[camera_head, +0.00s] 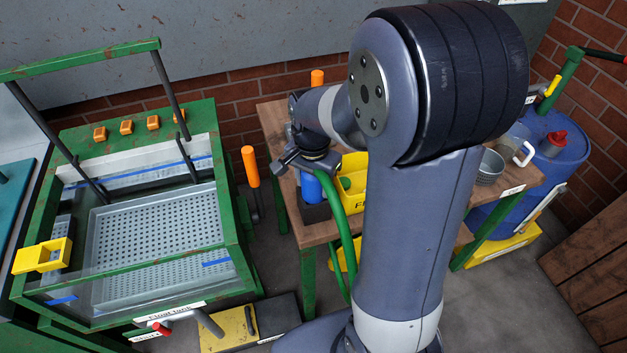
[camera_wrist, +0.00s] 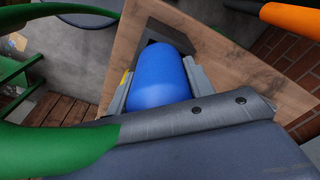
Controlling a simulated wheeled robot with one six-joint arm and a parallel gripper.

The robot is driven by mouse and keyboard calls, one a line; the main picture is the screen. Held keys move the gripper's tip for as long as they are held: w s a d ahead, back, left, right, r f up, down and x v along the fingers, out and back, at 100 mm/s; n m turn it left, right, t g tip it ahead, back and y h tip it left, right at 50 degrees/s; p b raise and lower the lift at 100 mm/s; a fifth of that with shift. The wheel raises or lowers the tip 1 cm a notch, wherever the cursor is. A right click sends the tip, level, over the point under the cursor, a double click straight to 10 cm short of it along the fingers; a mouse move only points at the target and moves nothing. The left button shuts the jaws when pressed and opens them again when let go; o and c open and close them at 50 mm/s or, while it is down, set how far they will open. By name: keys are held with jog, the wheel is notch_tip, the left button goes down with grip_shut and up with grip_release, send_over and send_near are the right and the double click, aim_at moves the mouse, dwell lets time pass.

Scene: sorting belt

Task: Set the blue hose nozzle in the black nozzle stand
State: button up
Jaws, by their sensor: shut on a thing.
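The blue hose nozzle (camera_head: 311,189) is between the fingers of my gripper (camera_head: 306,166), which is shut on it. In the wrist view the nozzle (camera_wrist: 160,75) fills the space between the two grey fingers. The green hose (camera_head: 341,225) runs from the nozzle's upper end down past the table's front edge. The black nozzle stand (camera_head: 315,213) is directly below the nozzle in the head view, at the table's front left corner. The nozzle's lower end meets the stand's outline; I cannot tell whether it is inside or just above it.
A yellow bin (camera_head: 353,183) stands close to the right of the stand on the wooden table (camera_head: 272,122). A metal cup (camera_head: 489,168) and a clear jug (camera_head: 516,146) are at the table's right. The green-framed tank (camera_head: 236,225) is at the left, with an orange-handled lever (camera_head: 251,168) between.

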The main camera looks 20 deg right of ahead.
jog(key=o, duration=1.1)
notch_tip(320, 180, up, 11)
jog(key=shift+s+a+f, duration=0.1)
jog(key=shift+f+p, duration=0.3)
jog(key=shift+f, duration=4.75)
jog(key=shift+f, duration=0.15)
